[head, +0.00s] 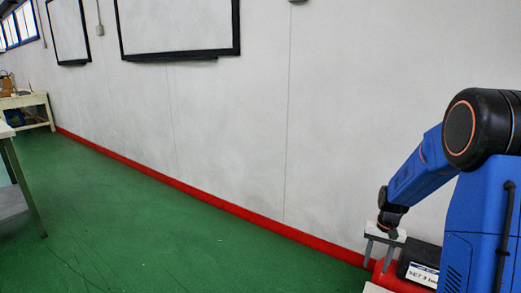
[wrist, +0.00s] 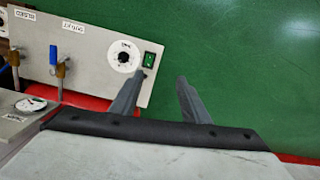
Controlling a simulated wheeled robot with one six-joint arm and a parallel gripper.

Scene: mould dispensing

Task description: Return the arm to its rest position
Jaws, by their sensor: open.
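My gripper (head: 378,258) is at the lower right in the head view, at the end of my blue arm. Its two grey fingers point down beside a black box. In the wrist view my gripper (wrist: 161,80) shows two grey fingers spread apart with green floor between them. Nothing is held. The left finger's tip overlaps the edge of a grey panel (wrist: 90,62) in the picture; I cannot tell whether they touch.
A labelled black box (head: 425,256) stands by the gripper. A white wall (head: 230,120) runs behind. Green floor (head: 150,230) is clear; a table (head: 26,103) stands far left.

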